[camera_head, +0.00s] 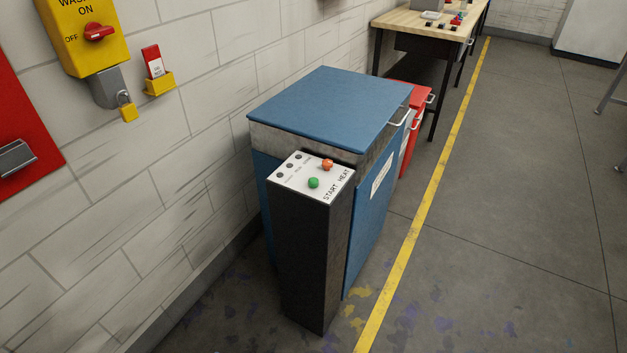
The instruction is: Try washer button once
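A blue parts washer (325,104) with a shut lid stands against the wall in the middle of the view. In front of it is a dark pedestal (301,255) with a white sloped panel (297,183). The panel holds a green button (313,183) and an orange-red button (327,165), plus several small dark round spots. Lettering by the buttons reads "START" and "HEAT". A yellow switch box (83,37) marked "WASH... ON" and "OFF" hangs on the wall, with a red handle (98,32). Neither of my grippers is in view.
A padlock (127,111) hangs under the switch box, beside a yellow tag holder (159,84). A red box (20,130) is on the wall at left. A red cabinet (416,97) and a workbench (420,21) stand behind the washer. The floor right of the yellow line (424,208) is clear.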

